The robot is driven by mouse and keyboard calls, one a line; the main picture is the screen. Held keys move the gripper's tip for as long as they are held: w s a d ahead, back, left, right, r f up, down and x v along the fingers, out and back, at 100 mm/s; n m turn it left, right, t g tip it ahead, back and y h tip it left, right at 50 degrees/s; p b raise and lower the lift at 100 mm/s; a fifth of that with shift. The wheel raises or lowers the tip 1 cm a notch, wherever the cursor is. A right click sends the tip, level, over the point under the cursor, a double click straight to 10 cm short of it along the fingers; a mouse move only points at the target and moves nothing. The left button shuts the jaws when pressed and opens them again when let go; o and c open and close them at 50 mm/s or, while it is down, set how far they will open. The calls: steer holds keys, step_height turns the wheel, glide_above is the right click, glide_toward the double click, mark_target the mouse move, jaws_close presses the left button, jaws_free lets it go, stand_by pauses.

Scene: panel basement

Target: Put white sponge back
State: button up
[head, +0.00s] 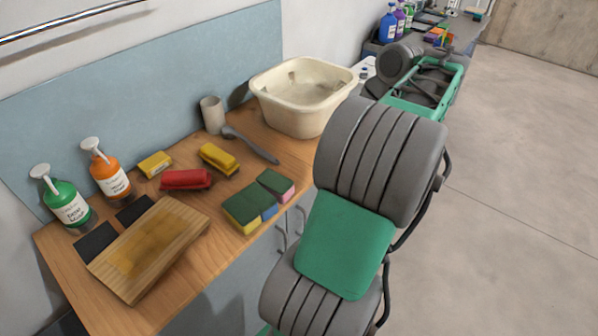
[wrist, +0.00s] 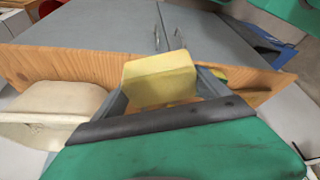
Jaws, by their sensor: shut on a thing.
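In the wrist view a pale yellowish-white sponge (wrist: 160,72) is clasped between the two fingers of my gripper (wrist: 163,94), with the wooden counter edge and grey cabinet doors behind it. My arm hides the gripper and this sponge in the head view. The cream basin (head: 285,112) stands on the wooden counter (head: 180,313), and it also shows at the left of the wrist view (wrist: 60,100).
A wooden board (head: 190,241), red brush (head: 185,179), two yellow items, green bottle (head: 68,207), orange bottle (head: 110,179), cup (head: 212,114) and grey spoon-like utensil (head: 250,145) occupy the counter. More bottles (head: 389,27) stand at the far end. The concrete floor (head: 520,180) is clear.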

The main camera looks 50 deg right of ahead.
steer(key=w+f, duration=0.3)
steer(key=w, duration=0.1)
steer(key=w+f, duration=0.2)
steer(key=w, duration=0.2)
steer(key=w+f+b, duration=0.1)
steer(key=w+f, duration=0.2)
steer(key=w, duration=0.1)
steer(key=shift+w+f, duration=0.2)
steer(key=shift+f, duration=0.1)
steer(key=f, duration=0.4)
steer(key=shift+w+b, duration=0.3)
steer(key=shift+w, duration=0.05)
steer(key=shift+f, duration=0.15)
steer(key=o, duration=1)
steer(key=shift+o, duration=0.2)
